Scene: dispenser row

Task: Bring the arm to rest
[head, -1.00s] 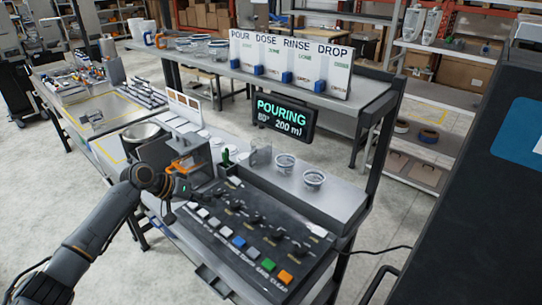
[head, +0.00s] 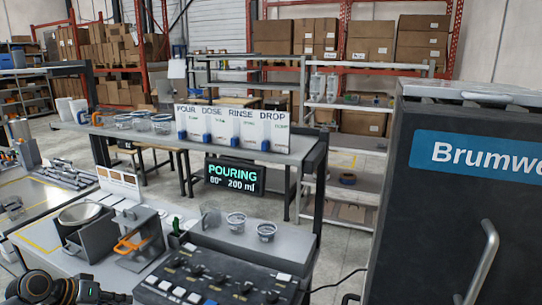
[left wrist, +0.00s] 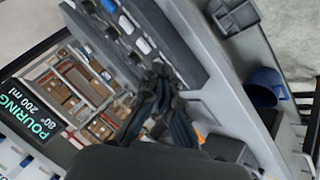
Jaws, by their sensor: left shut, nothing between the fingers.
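My left arm shows only at the lower left corner of the head view, where the dark left gripper (head: 118,297) is cut by the bottom edge. In the left wrist view its fingers (left wrist: 165,95) are together with nothing held. It is in front of the bench, left of the black control panel (head: 215,285) with its knobs and buttons. The panel also shows, tilted, in the left wrist view (left wrist: 125,30). My right gripper is not in view.
A display (head: 233,177) reads "POURING" and "200 ml". A grey holder with an orange handle (head: 130,243) and a metal bowl (head: 79,213) are on the left. A dark Brumw... cabinet (head: 425,215) fills the right.

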